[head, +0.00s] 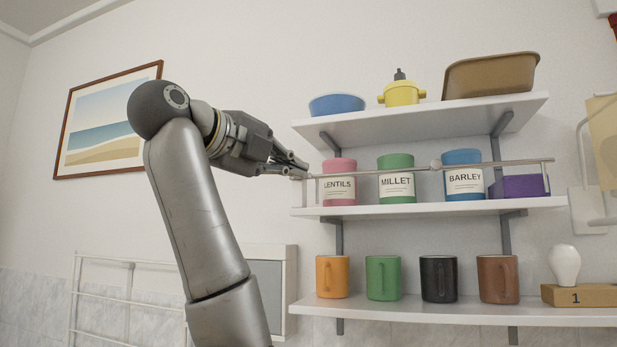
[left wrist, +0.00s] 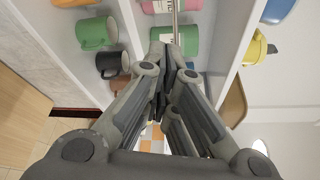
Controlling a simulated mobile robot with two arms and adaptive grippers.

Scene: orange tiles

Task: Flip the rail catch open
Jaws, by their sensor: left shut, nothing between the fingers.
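A thin metal rail (head: 520,162) runs across the front of the middle shelf (head: 430,206), before the jars. My right gripper is not in view.
Pink LENTILS (head: 338,184), green MILLET (head: 396,181) and blue BARLEY (head: 463,177) jars and a purple box (head: 519,187) stand behind the rail. Several mugs (head: 383,278) stand on the shelf below. A blue bowl (head: 337,104), yellow pot (head: 402,94) and brown bin (head: 490,76) are above.

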